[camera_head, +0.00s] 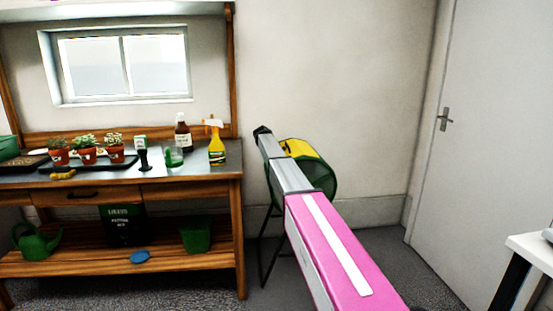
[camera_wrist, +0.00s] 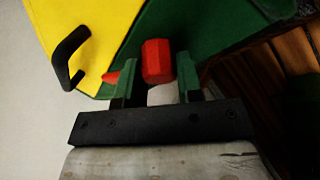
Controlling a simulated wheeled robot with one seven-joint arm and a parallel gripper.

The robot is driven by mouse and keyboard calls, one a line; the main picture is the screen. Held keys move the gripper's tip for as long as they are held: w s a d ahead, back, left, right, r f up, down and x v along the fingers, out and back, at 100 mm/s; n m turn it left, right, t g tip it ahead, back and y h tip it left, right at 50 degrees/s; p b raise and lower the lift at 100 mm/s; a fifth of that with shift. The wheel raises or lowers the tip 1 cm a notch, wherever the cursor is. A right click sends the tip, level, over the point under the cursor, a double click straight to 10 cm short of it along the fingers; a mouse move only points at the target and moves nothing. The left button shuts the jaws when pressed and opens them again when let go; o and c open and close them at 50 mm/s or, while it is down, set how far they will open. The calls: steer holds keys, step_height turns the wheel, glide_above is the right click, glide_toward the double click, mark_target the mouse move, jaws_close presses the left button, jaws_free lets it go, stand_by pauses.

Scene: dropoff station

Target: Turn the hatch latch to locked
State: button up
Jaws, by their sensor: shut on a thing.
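The green tumbler drum (camera_head: 326,181) has a yellow hatch (camera_head: 306,149) on its upper side, partly behind my arm. In the wrist view the yellow hatch (camera_wrist: 88,22) fills the upper left, next to the green drum wall (camera_wrist: 205,32). The latch's red knob (camera_wrist: 157,54) sits on the green side close to the hatch edge. A red pointed tip (camera_wrist: 111,77) shows left of the fingers, at the yellow edge. My gripper (camera_wrist: 158,68) is shut on the red knob, one finger on each side. The fingers hide the part between knob and tip.
A black handle (camera_wrist: 69,55) stands up from the hatch left of my fingers. A wooden potting bench (camera_head: 190,187) with pots and bottles is left of the drum. A door (camera_head: 497,130) is at right, and a white table (camera_head: 535,246) at the lower right edge.

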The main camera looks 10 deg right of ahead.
steer(key=m, duration=0.2)
steer(key=m+t+h, duration=0.1)
steer(key=m, duration=0.2)
steer(key=shift+a+h, duration=0.1)
steer(key=shift+h, duration=0.2)
steer(key=shift+m+h, duration=0.8)
steer(key=shift+m, duration=1.4)
steer(key=shift+t, duration=0.3)
steer(key=o, duration=0.9)
steer(key=v, duration=1)
steer(key=shift+s+a+r, duration=0.1)
steer(key=shift+s+a, duration=0.05)
steer(key=shift+a, duration=0.25)
